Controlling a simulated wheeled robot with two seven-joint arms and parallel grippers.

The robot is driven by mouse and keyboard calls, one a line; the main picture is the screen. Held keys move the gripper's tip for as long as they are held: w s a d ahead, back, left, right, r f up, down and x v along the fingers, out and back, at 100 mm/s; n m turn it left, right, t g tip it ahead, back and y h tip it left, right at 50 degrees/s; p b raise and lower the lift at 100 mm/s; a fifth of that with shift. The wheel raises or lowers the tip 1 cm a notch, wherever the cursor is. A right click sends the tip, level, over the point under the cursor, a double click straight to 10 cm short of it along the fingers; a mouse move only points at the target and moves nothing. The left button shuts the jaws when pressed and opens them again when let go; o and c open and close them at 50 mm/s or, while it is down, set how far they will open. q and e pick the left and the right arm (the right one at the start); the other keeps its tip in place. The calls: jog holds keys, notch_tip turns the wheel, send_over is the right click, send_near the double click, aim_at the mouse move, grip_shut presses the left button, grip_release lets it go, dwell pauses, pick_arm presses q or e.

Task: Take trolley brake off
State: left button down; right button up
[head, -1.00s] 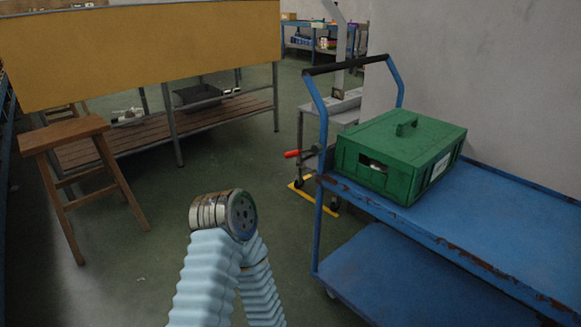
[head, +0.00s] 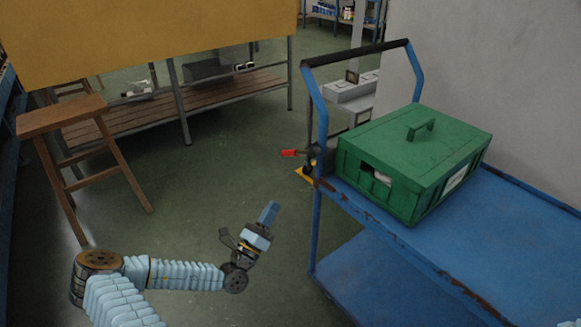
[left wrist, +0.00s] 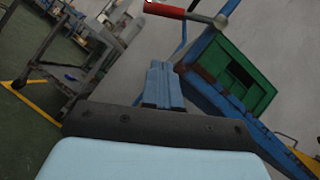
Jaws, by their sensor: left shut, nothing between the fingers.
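The blue trolley (head: 440,240) stands at the right with a dark push bar. Its brake lever has a red handle (head: 290,153) that sticks out to the left of the trolley's near post, roughly level. The red handle also shows at the top of the left wrist view (left wrist: 165,10), beyond my fingers. My left gripper (head: 269,214) is shut and empty, below and left of the red handle and apart from it. Its blue fingers show together in the left wrist view (left wrist: 162,85).
A green lidded box (head: 415,160) sits on the trolley's top deck. A wooden stool (head: 62,118) and a bench with a slatted shelf (head: 215,95) stand at the left. A grey wall is behind the trolley.

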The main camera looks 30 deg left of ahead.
aim_at(298, 153)
pick_arm(q)
jog(key=s+r+p+x, duration=0.1)
jog(key=r+x, duration=0.1)
jog(key=x, duration=1)
jog(key=shift+w+a, duration=0.35)
jog(key=shift+a, duration=0.4)
jog(key=shift+r, duration=0.1)
jog(key=shift+w, duration=0.1)
